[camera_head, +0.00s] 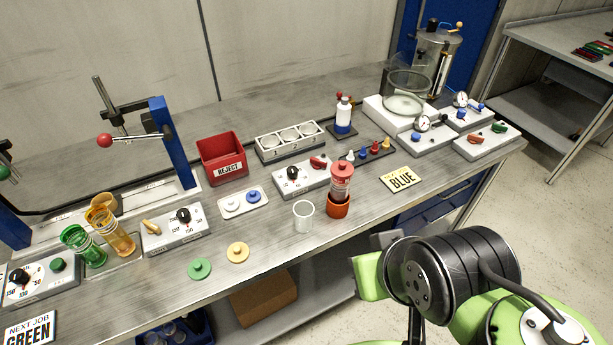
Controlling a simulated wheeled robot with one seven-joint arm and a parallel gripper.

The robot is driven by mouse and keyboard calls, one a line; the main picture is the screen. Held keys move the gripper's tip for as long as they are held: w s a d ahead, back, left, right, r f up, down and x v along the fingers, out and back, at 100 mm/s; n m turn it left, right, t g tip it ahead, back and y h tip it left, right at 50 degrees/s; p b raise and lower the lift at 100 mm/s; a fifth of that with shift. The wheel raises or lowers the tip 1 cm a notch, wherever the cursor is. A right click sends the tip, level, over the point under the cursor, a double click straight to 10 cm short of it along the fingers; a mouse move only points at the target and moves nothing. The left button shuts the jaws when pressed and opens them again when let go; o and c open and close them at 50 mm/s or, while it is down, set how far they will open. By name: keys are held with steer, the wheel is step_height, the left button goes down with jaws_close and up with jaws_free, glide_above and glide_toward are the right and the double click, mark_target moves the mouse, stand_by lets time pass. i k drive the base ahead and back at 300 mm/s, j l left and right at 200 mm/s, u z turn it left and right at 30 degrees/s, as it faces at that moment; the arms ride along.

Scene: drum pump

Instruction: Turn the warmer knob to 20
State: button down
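Three control boxes with black knobs stand on the bench, and I cannot tell which is the warmer because their names are too small to read. One knob (292,172) is on the middle box, beside a red lever. A third knob (18,275) is on the far-left box with a green button. My arm is at the lower right, off the bench's front edge. Its end, seemingly my gripper (372,270), is far from all three knobs; its fingers are not clear.
Green and amber tumblers (84,246) stand between the left boxes. A red REJECT bin (221,158) is behind. Loose discs (200,269) lie near the front edge.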

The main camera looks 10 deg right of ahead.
mark_target(292, 171)
steer(key=i+u, duration=0.1)
steer(key=u, duration=0.4)
steer(key=i+u, duration=0.15)
steer(key=u, duration=0.3)
steer(key=i+l+u, duration=0.1)
steer(key=u, duration=0.4)
